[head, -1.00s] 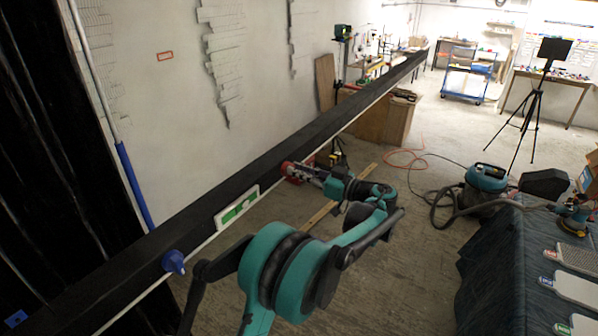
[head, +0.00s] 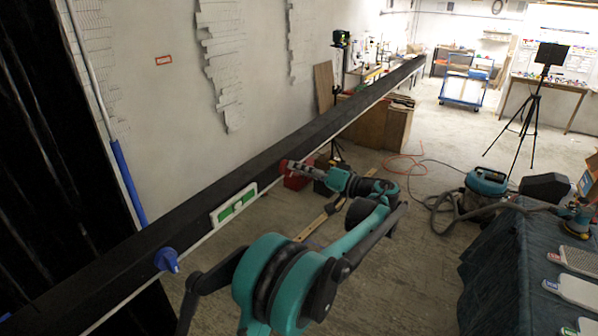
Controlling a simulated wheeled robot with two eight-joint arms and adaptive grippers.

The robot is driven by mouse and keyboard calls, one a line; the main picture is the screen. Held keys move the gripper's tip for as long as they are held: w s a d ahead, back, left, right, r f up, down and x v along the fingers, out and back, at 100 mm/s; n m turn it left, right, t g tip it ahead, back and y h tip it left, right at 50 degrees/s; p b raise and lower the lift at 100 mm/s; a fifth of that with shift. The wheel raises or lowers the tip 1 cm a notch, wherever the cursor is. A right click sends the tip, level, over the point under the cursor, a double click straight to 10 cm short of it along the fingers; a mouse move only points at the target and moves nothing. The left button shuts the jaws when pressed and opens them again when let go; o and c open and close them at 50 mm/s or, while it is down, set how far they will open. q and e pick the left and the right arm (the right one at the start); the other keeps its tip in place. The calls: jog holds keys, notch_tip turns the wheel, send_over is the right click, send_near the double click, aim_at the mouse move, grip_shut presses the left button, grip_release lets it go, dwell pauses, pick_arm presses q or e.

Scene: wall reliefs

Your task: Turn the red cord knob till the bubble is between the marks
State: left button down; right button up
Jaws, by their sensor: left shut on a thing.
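The red cord knob (head: 284,166) sits at the front side of a long dark beam, by the pale cord (head: 207,240) running along it. My left gripper (head: 293,168) is shut on the red knob and hides part of it. A white and green level (head: 234,205) is fixed to the beam, left of the red knob. Its bubble and marks are too small to make out. A blue knob (head: 167,260) sits farther left on the beam. My right gripper is not in view.
The black beam (head: 330,118) runs from lower left to upper right before a pale wall. A red box (head: 298,182) stands on the floor behind my gripper. A vacuum cleaner (head: 486,186) and a cloth-covered table (head: 500,262) stand at the right.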

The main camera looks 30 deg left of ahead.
pick_arm(q)
jog(key=shift+m, duration=0.6)
jog(key=c, duration=1.5)
grip_release()
jog(key=shift+w, duration=0.1)
jog(key=shift+c, duration=0.2)
jog(key=s+d, duration=0.1)
jog(key=d, duration=1.1)
jog(key=shift+f, duration=0.1)
